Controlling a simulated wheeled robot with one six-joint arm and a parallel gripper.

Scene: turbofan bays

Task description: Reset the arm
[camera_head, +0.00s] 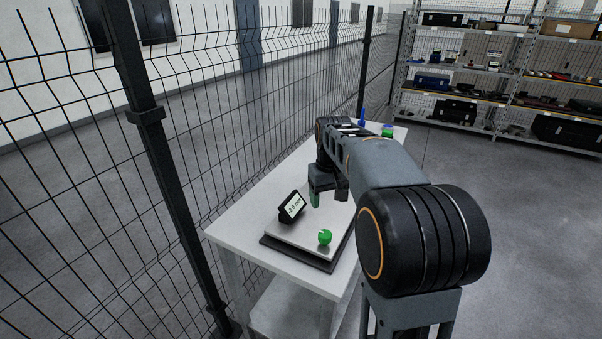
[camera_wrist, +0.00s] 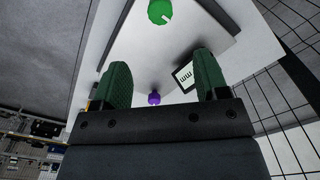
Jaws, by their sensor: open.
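My arm reaches over a white table (camera_head: 237,219) in the head view. My gripper (camera_head: 315,200) hangs above a scale with a flat grey plate (camera_head: 297,240). In the wrist view my gripper (camera_wrist: 160,68) has its two green fingers spread wide, with nothing held between them. A green ball-like item (camera_head: 325,237) rests on the plate near its front corner; it also shows at the top of the wrist view (camera_wrist: 160,11). A small purple item (camera_wrist: 154,98) shows between the fingers, beyond them; I cannot make it out in the head view.
A black display (camera_head: 292,207) stands at the scale's left side. A blue item (camera_head: 362,117) and a green-and-blue item (camera_head: 387,130) are at the table's far end. A wire fence (camera_head: 228,130) runs along the left. Loaded shelves (camera_head: 520,75) stand behind; the floor right is clear.

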